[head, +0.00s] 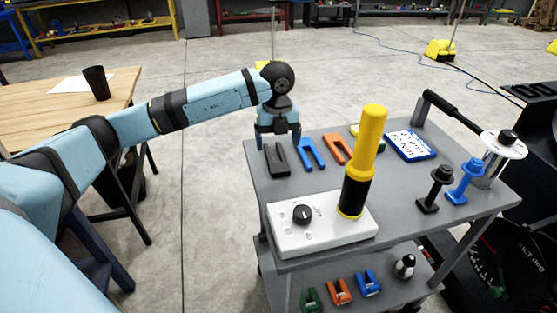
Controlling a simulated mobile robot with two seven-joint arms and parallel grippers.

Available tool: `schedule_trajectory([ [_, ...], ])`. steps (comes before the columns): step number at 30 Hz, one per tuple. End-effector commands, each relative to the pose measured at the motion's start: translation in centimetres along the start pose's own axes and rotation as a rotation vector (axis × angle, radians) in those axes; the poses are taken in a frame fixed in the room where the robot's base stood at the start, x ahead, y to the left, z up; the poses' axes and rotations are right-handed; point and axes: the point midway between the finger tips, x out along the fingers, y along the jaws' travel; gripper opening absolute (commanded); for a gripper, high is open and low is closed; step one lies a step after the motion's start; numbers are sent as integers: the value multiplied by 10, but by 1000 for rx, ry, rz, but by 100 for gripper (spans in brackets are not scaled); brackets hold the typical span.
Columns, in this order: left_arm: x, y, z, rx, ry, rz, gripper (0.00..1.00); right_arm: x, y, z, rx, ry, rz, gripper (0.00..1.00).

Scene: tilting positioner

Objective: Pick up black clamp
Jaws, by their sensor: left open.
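My left gripper (278,143) is open, pointing down at the far left corner of the grey cart top (305,184). Its fingertips are just above and behind a flat black forked piece (277,160), which looks like a clamp lying on the cart. Nothing shows between the fingers. I cannot tell whether a fingertip touches the piece. Another black clamp-like piece (435,190) with a round knob stands upright at the cart's right, beside a similar blue one (465,182). My right gripper is not in view.
Blue (311,154) and orange (337,149) forked pieces lie right of the black one. A white control box (318,228) and a tall yellow-and-black cylinder (364,150) stand in front. A wooden table (125,90) is at left.

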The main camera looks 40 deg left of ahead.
Motion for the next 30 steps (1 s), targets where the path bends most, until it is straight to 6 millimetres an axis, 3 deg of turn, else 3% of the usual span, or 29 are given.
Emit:
schedule_trajectory([
  [4, 28, 0, 0, 0, 2, 1, 87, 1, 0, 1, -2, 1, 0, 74],
  [14, 49, -2, 2, 1, 2, 0, 87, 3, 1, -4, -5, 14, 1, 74],
  [21, 85, -5, 8, 1, 3, 0, 87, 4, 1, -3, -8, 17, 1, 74],
  [30, 92, -6, 9, 2, 1, -1, 85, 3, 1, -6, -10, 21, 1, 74],
])
